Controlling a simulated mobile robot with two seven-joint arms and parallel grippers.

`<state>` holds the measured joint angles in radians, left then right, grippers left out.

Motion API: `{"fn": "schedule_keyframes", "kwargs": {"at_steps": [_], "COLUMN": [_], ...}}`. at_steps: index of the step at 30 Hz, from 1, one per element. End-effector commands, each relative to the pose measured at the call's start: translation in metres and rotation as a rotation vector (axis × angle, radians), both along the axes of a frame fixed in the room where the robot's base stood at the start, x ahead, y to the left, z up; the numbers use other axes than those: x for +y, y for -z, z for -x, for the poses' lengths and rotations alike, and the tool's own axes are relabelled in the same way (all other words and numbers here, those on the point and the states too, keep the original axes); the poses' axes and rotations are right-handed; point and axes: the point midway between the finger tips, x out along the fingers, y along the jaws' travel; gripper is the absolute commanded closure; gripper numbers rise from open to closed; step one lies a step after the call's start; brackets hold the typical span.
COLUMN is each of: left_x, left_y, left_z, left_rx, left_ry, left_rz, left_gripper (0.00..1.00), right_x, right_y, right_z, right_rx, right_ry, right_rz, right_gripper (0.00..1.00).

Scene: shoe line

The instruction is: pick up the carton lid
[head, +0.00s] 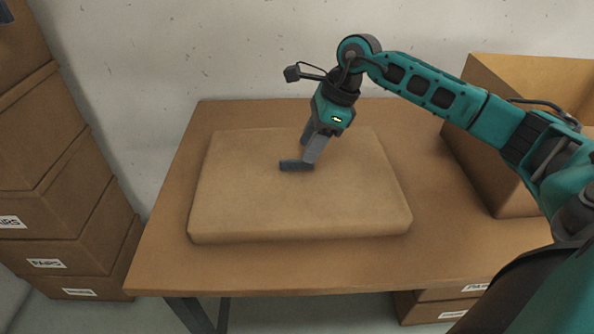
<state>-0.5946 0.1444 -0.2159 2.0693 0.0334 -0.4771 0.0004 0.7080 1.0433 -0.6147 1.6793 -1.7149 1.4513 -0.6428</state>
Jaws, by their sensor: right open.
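The carton lid (300,205) is a wide, shallow brown piece with rounded edges. It lies flat on the wooden table, its closed face up, left of the table's middle. My right gripper (301,153) is open over the far half of the lid, with its wrist tilted. One finger shows clearly and the other is partly hidden behind it. Nothing shows between the fingers. I cannot tell whether the fingertips touch the lid. My left gripper is not in view.
An open brown carton (473,160) stands at the table's right end, partly behind my right arm. Stacked brown boxes (60,215) with labels stand left of the table (270,275). More labelled boxes (425,310) are below the table at the right. A pale wall is behind.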

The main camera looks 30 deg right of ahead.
Motion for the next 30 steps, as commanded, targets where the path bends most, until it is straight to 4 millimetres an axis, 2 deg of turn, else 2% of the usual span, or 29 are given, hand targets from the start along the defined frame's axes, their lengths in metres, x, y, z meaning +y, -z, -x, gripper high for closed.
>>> {"fn": "schedule_keyframes", "kwargs": {"at_steps": [1,6,14,27,30], "left_x": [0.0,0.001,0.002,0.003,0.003], "left_y": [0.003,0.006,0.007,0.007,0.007], "left_z": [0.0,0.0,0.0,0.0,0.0], "left_rx": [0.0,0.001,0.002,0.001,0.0], "left_ry": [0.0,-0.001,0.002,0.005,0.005], "left_rz": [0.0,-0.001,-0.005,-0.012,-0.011], "left_gripper": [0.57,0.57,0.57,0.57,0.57], "right_x": [0.005,0.013,0.014,0.014,0.014], "right_y": [0.009,0.03,0.032,0.032,0.032], "right_z": [-0.002,-0.006,-0.007,-0.007,-0.007], "right_rx": [0.002,0.001,-0.001,-0.001,-0.001], "right_ry": [-0.001,0.0,0.001,0.001,0.001], "right_rz": [-0.001,-0.002,-0.001,-0.001,-0.001], "right_gripper": [0.55,0.55,0.56,0.98,1.0]}}
